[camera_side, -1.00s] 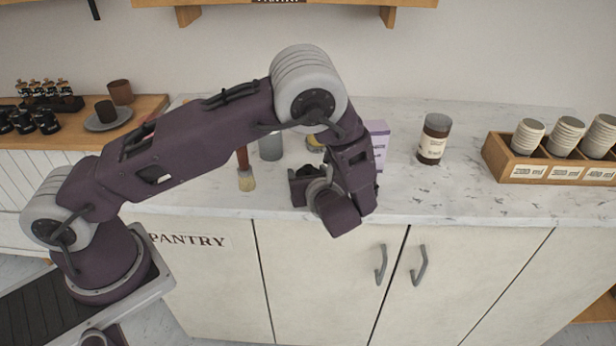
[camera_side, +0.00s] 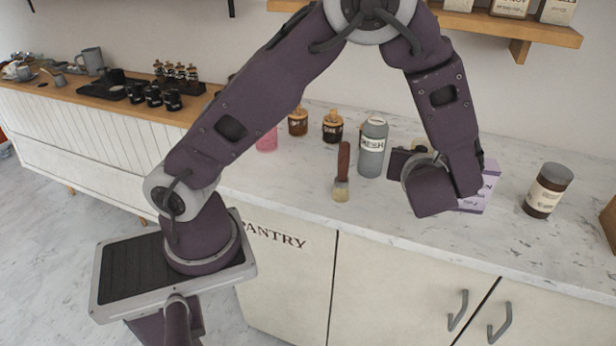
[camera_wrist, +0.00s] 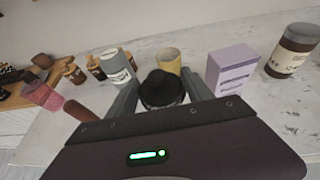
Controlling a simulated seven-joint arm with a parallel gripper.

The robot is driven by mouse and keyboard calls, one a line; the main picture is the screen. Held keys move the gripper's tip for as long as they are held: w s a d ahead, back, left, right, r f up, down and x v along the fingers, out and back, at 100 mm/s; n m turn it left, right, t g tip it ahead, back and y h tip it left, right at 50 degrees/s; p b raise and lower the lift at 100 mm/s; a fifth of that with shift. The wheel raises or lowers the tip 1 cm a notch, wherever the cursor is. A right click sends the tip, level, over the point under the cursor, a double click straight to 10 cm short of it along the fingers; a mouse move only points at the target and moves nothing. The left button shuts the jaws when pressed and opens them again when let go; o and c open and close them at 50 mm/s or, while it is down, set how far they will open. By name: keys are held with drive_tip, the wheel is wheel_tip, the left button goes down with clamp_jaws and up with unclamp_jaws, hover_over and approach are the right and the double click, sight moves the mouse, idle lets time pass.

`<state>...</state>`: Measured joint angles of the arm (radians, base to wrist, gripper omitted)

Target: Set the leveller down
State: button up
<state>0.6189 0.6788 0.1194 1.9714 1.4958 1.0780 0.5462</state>
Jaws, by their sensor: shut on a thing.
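The leveller (camera_wrist: 163,88) is a dark, round piece with a domed black top. In the wrist view it sits between the two grey fingers of my gripper (camera_wrist: 160,96), which is shut on it. In the side view my gripper (camera_side: 405,163) is low over the marble counter (camera_side: 300,180), between the brush and the lilac box. The leveller is mostly hidden there by my wrist and fingers. I cannot tell whether its underside touches the counter.
A grey canister (camera_side: 372,150) and a wooden-handled brush (camera_side: 342,175) stand left of my gripper. A lilac box (camera_side: 488,186) is close on the right, with a brown jar (camera_side: 547,192) beyond. A yellowish tin (camera_wrist: 168,60) stands behind. Bare counter lies toward the front edge.

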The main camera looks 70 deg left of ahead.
drive_tip(key=s+d+r+m+t+h, duration=0.2)
drive_tip(key=d+r+m+t+h, duration=0.2)
drive_tip(key=d+r+m+h, duration=0.15)
drive_tip(key=n+g+y, duration=0.9)
drive_tip(key=n+g, duration=0.7)
approach(290, 178)
drive_tip(key=shift+h, duration=0.25)
drive_tip(key=r, duration=0.1)
drive_tip(key=s+r, duration=0.1)
drive_tip(key=r, duration=0.1)
drive_tip(key=s+r, duration=0.1)
drive_tip(key=shift+s+r, duration=0.15)
drive_tip(key=shift+r, duration=0.05)
drive_tip(key=a+m+t, duration=0.1)
drive_tip(key=a, duration=0.1)
drive_tip(key=a+m+t, duration=0.1)
drive_tip(key=a+t, duration=0.1)
drive_tip(key=a, duration=0.1)
drive_tip(key=a+m+t, duration=0.1)
drive_tip(key=a+m, duration=0.1)
drive_tip(key=a, duration=0.1)
drive_tip(key=shift+s+a+t, duration=0.1)
drive_tip(key=shift+s+t, duration=0.1)
drive_tip(key=shift+t, duration=0.1)
drive_tip(key=shift+w+a+t, duration=0.15)
drive_tip(key=shift+a+t, duration=0.15)
drive_tip(key=shift+t, duration=0.1)
drive_tip(key=shift+w+a+f+m, duration=0.1)
drive_tip(key=shift+f+m, duration=0.15)
drive_tip(key=shift+f, duration=2.15)
